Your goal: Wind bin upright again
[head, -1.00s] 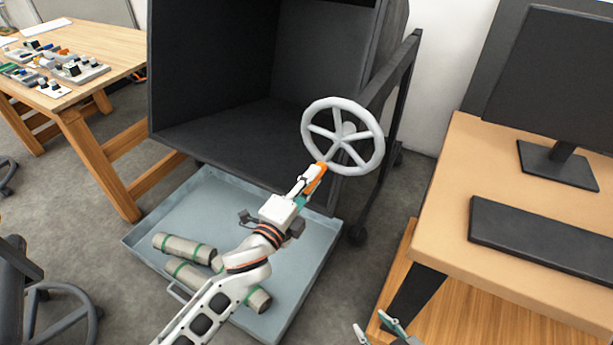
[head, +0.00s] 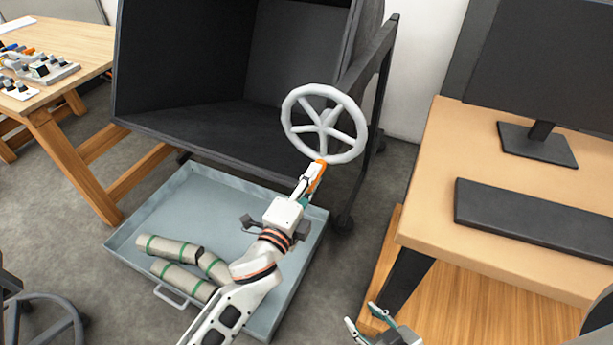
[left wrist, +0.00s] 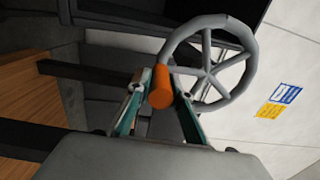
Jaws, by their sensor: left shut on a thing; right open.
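The dark bin (head: 190,113) is tipped forward, with its open mouth facing me, above a shallow grey tray. A light grey handwheel (head: 351,115) is on its right side; it also shows in the left wrist view (left wrist: 246,50). My left gripper (head: 317,176) is shut on the wheel's orange handle (head: 321,168), at the bottom of the rim. In the left wrist view the orange handle (left wrist: 160,92) sits between the two fingers. My right gripper (head: 362,322) is open and empty at the lower edge of the head view, near the desk.
The grey tray (head: 135,222) on the floor holds several beige rolls (head: 168,247) with green bands, partly behind my left arm. A desk (head: 430,200) with monitor and keyboard stands right. A wooden table (head: 85,48) with small parts stands left. A dark frame post (head: 372,120) stands beside the wheel.

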